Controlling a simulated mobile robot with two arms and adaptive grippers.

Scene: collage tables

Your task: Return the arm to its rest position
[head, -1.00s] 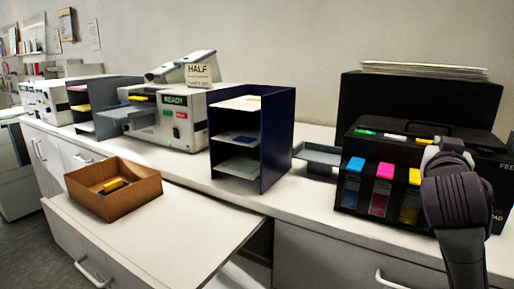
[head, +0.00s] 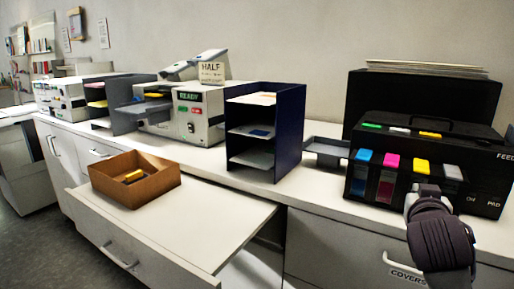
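My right arm comes in from the lower right of the head view. Its dark ribbed wrist and pale grey end, my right gripper (head: 424,192), stand in front of the lower part of the black printer (head: 480,150). Fingers cannot be made out, and nothing held shows. The end covers the lower part of the yellow cartridge (head: 421,167). Whether it touches the printer cannot be told. My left arm and gripper are not in view.
A brown box (head: 155,190) with a yellow item sits on the white pulled-out surface (head: 200,220). A dark blue shelf unit (head: 291,130) stands on the counter (head: 325,190). A grey tray (head: 325,150) juts out left of the printer. Floor at lower left is free.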

